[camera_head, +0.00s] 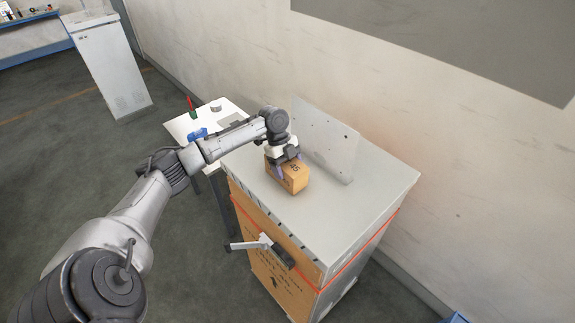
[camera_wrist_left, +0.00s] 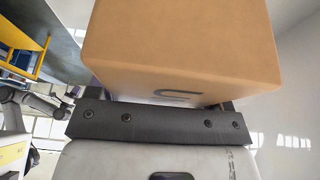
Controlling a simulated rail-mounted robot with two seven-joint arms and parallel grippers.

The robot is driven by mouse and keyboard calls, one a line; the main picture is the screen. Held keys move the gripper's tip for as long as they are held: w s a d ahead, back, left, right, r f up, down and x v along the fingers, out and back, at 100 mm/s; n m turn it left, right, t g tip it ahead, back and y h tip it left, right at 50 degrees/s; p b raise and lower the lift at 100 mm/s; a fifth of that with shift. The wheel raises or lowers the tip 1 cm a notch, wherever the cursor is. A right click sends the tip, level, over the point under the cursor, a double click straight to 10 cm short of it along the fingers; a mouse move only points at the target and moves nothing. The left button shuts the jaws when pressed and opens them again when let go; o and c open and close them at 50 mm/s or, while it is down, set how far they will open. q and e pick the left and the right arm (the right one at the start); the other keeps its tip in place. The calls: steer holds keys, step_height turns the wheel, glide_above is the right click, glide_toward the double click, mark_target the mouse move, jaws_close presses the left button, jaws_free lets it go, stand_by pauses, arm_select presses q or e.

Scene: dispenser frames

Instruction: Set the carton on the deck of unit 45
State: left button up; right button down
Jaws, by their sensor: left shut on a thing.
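The carton (camera_head: 291,178) is a small brown box marked 45. It is at the top of the unit (camera_head: 345,212), over its pale deck; I cannot tell whether its base touches the deck. My left gripper (camera_head: 285,163) is shut on the carton from above. In the left wrist view the carton (camera_wrist_left: 185,45) fills the top middle, against the dark gripper bar. The unit has a brown front panel with printed text, an orange-red band and a lever handle (camera_head: 262,245). My right gripper is not in view.
An upright grey plate (camera_head: 325,140) stands at the deck's back edge, close to the carton. A white side table (camera_head: 205,120) with a red-and-green item (camera_head: 192,106) and a blue item (camera_head: 198,134) adjoins the left. A pale cabinet (camera_head: 108,68) stands far left. The deck's right part is clear.

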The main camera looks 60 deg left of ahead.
arm_select(q)
steer(key=shift+f, duration=0.1)
steer(key=o, duration=1.2)
steer(key=b+v, duration=0.2)
steer(key=v, duration=0.8)
steer(key=shift+a+r, duration=0.2)
steer(key=shift+r, duration=0.15)
steer(key=shift+a+r, duration=0.15)
steer(key=shift+r, duration=0.55)
